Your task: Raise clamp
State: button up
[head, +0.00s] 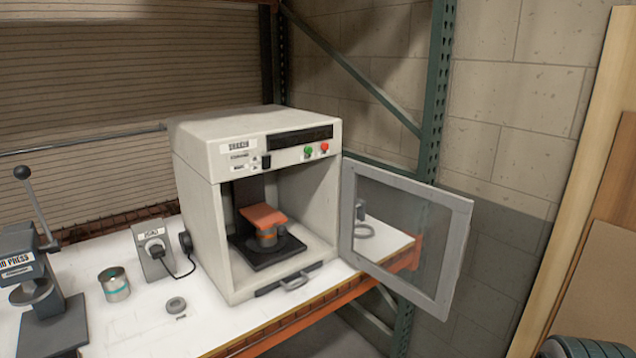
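The clamp (263,216) is an orange plate inside the open chamber of a light grey machine (197,205). It sits low, over a small metal can (267,238), and appears to touch its top. The can stands on a dark round base in the chamber. A dark upright column shows behind the clamp. The machine's door (455,255), a grey frame with a clear pane, stands wide open to the right. My gripper is not in view.
The machine stands on a white bench top (135,335) with an orange front beam (300,322). To its left are a power socket box (153,252), an open can (115,284), a grey ring (176,305) and a lever press (50,315). A green rack post (437,90) rises behind the door.

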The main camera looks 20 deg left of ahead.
aim_at(261, 216)
jog(key=u, duration=1.25)
